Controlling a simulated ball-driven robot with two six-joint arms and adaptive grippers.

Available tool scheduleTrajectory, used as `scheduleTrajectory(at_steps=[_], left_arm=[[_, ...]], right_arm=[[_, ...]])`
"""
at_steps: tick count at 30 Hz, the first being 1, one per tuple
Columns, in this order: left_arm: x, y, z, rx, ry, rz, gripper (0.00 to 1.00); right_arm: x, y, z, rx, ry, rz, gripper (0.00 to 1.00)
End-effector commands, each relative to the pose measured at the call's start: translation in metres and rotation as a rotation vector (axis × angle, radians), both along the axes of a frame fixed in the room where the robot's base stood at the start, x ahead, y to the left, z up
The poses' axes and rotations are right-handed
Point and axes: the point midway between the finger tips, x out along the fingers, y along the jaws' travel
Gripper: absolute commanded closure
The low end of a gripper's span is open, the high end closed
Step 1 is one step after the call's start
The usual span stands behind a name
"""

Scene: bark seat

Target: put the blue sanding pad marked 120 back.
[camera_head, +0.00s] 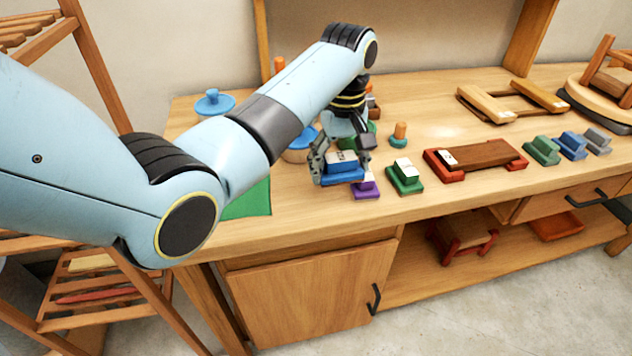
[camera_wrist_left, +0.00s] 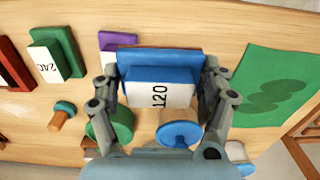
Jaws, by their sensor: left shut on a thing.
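The blue sanding pad (camera_head: 342,172) has a white label reading 120, clear in the left wrist view (camera_wrist_left: 160,80). My left gripper (camera_head: 340,168) is shut on it, with one finger at each end of the pad. It is over the front part of the bench, left of the purple block (camera_head: 367,190), which it partly hides in the wrist view (camera_wrist_left: 117,41). I cannot tell how far the pad is above the bench top. A green pad marked 240 (camera_wrist_left: 52,58) stands beyond the purple block. My right gripper is not in view.
A green mat (camera_head: 252,200) with a darker patch lies left of the pad. An orange-topped peg (camera_head: 399,131) stands behind.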

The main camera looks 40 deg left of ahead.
Motion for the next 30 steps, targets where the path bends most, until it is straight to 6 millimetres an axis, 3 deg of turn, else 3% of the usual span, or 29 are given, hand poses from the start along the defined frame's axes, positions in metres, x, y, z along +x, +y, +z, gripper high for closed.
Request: scheduleTrajectory(at_steps=[3, 8, 18, 29, 30], left_arm=[[-0.009, 0.024, -0.014, 0.001, 0.002, 0.0, 0.52], [-0.015, 0.038, -0.024, 0.0, 0.0, 0.0, 0.52], [-0.016, 0.039, -0.065, -0.002, 0.001, -0.001, 0.52], [-0.015, 0.039, -0.069, -0.002, -0.001, -0.001, 0.52], [-0.015, 0.039, -0.069, -0.002, -0.001, -0.001, 0.19]], right_arm=[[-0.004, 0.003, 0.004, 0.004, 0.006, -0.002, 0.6], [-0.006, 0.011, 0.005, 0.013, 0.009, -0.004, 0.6], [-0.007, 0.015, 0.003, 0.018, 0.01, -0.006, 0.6], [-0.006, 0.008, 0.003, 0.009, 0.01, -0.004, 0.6], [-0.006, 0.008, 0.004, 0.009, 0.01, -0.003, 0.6]])
